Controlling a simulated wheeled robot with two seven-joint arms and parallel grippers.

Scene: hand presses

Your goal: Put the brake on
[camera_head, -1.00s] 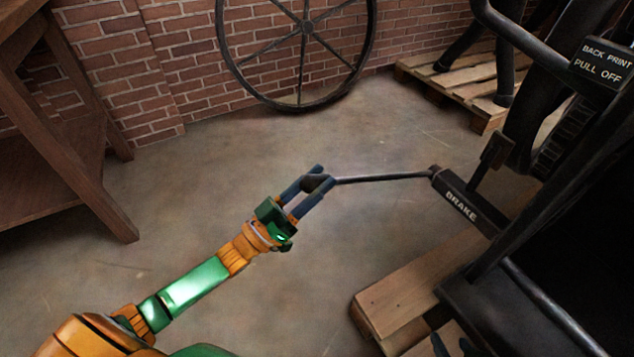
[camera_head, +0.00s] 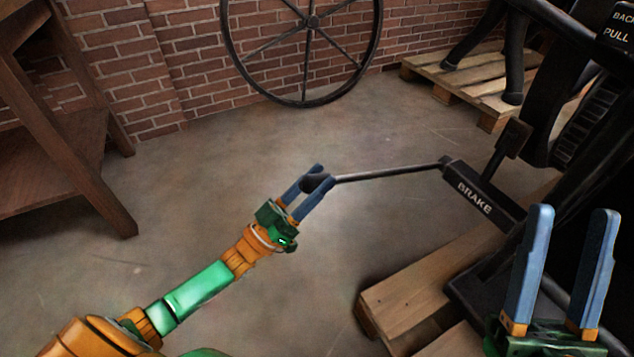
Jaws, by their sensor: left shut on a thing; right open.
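The brake is a thin dark lever (camera_head: 390,173) that runs left from a black block marked BRAKE (camera_head: 474,196) on the side of the press. A dark knob (camera_head: 316,182) sits at the lever's left end. My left gripper (camera_head: 326,176) is shut on this knob, with one blue finger on each side of it. My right gripper (camera_head: 572,215) is at the lower right, in front of the press. Its two blue fingers point up, stand apart and have nothing between them. The lever slopes slightly down toward the knob.
The black press fills the right side, with a sign reading BACK and PULL (camera_head: 617,33) at the top. A spoked wheel (camera_head: 306,101) leans by the brick wall. A wooden table (camera_head: 60,120) is at left. The floor around my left arm is clear.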

